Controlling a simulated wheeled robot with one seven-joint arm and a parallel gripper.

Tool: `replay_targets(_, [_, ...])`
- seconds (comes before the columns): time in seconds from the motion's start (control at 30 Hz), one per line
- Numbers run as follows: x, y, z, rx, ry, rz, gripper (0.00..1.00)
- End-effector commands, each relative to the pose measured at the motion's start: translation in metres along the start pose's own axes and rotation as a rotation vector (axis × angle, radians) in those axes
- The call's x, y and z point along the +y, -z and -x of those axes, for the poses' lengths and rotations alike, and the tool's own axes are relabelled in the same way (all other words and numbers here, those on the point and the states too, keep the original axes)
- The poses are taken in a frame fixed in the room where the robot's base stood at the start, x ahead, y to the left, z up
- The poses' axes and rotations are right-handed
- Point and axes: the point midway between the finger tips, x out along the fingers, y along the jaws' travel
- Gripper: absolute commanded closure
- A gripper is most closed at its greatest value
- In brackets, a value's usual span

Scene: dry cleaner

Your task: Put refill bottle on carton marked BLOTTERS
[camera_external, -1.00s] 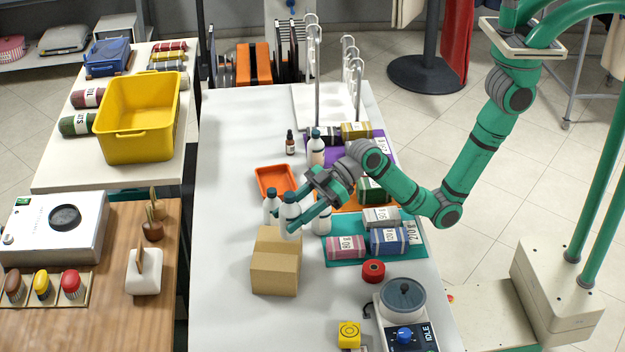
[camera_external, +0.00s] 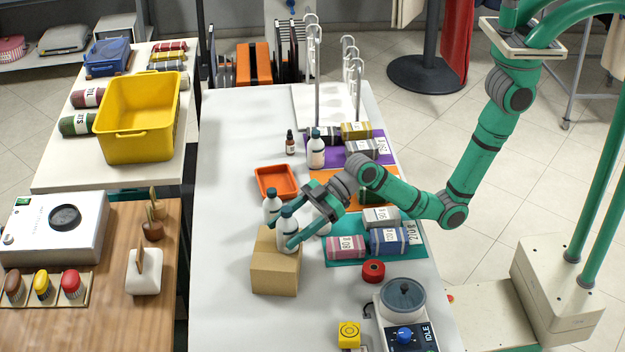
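My gripper (camera_external: 285,233) is shut on a white bottle with a dark cap (camera_external: 286,230), with a finger on either side of it. The bottle is upright, and its base is at the top of a brown cardboard carton (camera_external: 275,275). I cannot tell whether it touches the carton top. No BLOTTERS marking is readable on the carton from here. Another white bottle (camera_external: 271,207) stands just behind the carton. A third (camera_external: 322,228) is partly hidden behind my gripper. One more white bottle (camera_external: 316,152) stands farther back, by the purple mat.
An orange tray (camera_external: 277,181) lies behind the bottles. Labelled rolls (camera_external: 345,247) lie on a teal mat (camera_external: 420,252) to the right. The table's left side is clear.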

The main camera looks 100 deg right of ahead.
Motion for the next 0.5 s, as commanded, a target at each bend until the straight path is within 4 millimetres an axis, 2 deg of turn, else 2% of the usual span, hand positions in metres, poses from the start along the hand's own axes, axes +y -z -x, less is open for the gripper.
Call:
replay_targets(0.3, [0.000,0.004,0.002,0.002,0.000,0.000,0.37])
replay_targets(0.5, [0.000,0.003,0.028,0.003,-0.001,0.000,0.37])
